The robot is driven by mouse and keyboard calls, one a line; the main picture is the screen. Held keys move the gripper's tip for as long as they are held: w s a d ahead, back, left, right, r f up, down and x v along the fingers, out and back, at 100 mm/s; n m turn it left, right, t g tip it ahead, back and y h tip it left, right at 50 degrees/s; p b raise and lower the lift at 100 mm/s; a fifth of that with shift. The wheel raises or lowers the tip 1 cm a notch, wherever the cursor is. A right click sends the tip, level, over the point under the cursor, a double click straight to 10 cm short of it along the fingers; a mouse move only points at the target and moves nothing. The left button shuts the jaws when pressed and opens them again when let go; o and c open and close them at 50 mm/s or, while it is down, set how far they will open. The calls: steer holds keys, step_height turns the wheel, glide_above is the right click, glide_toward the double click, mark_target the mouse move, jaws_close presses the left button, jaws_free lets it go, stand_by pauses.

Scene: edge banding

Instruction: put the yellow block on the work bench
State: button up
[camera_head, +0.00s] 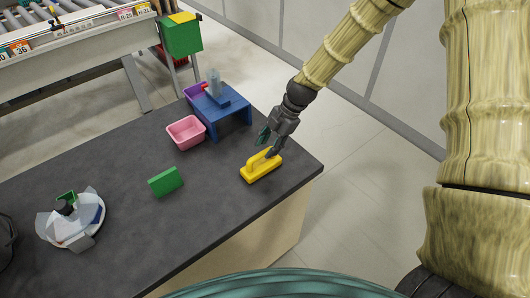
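The yellow block (262,168) has a raised, handle-like part on top. It appears to rest on the dark top of the work bench (215,220), near the right corner. My gripper (265,148) is just above and behind the block, pointing down and left. Its two dark fingers look spread apart. One fingertip overlaps the raised part of the block in the picture; I cannot tell whether they touch. No part of the block appears enclosed between the fingers.
A green block (165,181) lies left of the yellow one. A pink bin (186,132) and a blue stand (229,119) are at the back edge. A white round object with papers (72,222) is at left. The bench top between them is clear.

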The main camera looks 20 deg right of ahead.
steer(key=b+v, duration=0.2)
steer(key=v, duration=0.5)
steer(key=shift+r, duration=0.15)
stand_by(2.2)
